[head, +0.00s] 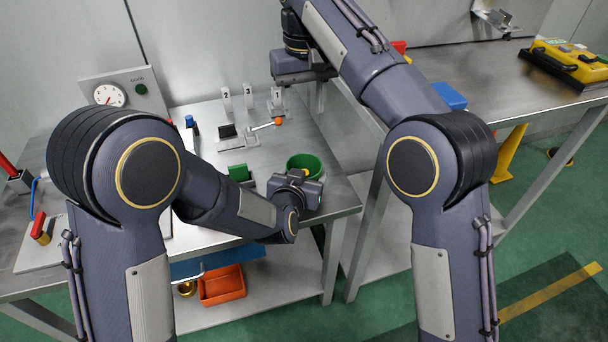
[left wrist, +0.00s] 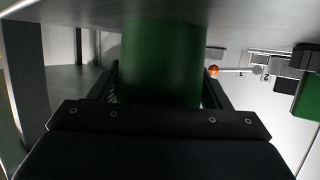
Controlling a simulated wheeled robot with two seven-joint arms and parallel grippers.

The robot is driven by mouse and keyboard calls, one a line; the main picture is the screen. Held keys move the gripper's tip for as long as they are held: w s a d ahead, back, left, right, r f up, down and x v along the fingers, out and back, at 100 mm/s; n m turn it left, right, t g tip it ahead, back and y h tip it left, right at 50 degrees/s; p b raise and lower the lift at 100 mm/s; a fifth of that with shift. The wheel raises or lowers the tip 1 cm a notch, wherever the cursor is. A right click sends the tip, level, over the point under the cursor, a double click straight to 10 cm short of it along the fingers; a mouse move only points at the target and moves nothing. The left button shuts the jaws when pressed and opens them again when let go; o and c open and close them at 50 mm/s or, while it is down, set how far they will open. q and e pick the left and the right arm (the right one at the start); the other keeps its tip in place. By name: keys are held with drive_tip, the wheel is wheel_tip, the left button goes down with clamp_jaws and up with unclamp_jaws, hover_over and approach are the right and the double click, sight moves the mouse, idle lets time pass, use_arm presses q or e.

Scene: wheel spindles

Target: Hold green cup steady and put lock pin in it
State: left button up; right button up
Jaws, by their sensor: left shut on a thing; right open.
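The green cup (head: 296,160) stands upright near the front right corner of the left table. My left gripper (head: 298,180) is shut on its side; in the left wrist view the cup (left wrist: 162,62) fills the gap between the two fingers. A small yellow thing (head: 306,171) shows at the cup's near side; I cannot tell whether it lies inside. My right gripper (head: 304,78) is open at the table's back right, close to the stand marked 1 (head: 278,97); its fingertips are hard to make out. I cannot clearly identify the lock pin.
Stands marked 2 (head: 227,98) and 3 (head: 248,97) are at the back. An orange-tipped lever (head: 278,121) and a green block (head: 239,173) lie left of the cup. A gauge box (head: 118,92) stands back left. An orange bin (head: 222,287) sits on the lower shelf.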

use_arm(q)
drive_tip(key=o, duration=1.1)
drive_tip(key=shift+c, duration=0.2)
